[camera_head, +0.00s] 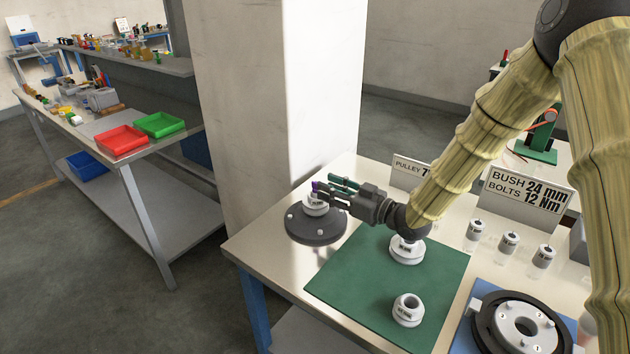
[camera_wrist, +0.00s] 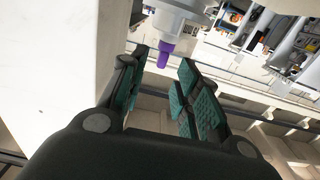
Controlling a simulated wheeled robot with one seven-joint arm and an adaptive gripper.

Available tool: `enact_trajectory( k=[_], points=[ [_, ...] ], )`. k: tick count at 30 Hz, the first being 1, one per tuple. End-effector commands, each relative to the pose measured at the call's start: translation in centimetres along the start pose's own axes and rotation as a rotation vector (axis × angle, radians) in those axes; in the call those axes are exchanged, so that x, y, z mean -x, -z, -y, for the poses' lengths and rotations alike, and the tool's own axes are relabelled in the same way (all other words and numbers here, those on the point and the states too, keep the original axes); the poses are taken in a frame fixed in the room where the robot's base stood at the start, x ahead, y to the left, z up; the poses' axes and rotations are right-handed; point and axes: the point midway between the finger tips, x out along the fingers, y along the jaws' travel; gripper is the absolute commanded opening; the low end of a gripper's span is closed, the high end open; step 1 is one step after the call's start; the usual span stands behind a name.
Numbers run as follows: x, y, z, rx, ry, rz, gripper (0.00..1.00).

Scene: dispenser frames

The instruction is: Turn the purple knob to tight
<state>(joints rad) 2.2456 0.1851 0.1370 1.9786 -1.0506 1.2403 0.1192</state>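The purple knob (camera_head: 316,186) sticks out of a white fitting (camera_head: 313,205) on a round dark base (camera_head: 308,229) at the table's back left corner. My gripper (camera_head: 327,189) is beside the knob, reaching in from the right. In the wrist view the knob (camera_wrist: 165,52) shows at the far end of the gap between my two green-padded fingers (camera_wrist: 163,66). The fingers are apart, with a visible gap on each side of the knob. I cannot tell how deep the knob sits between them. No tight mark is readable.
White bushes (camera_head: 407,309) stand on a green mat (camera_head: 356,284) in front. A black ring fixture (camera_head: 485,322) lies at the front right. Signs (camera_head: 526,192) and small labelled parts stand behind. A white pillar (camera_head: 322,80) rises behind the base.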

Motion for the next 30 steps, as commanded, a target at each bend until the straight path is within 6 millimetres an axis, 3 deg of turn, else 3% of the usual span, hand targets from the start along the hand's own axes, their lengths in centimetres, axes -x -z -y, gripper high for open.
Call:
enact_trajectory(
  k=[9,23,28,30],
  points=[
    [-4.2,0.1,0.1,0.001,0.003,0.001,0.32],
    [-5.1,0.0,0.1,0.000,0.002,0.000,0.32],
    [-5.1,0.0,0.1,0.000,0.001,0.000,0.01],
    [-5.1,0.0,0.1,0.000,0.001,0.000,0.00]
  ],
)
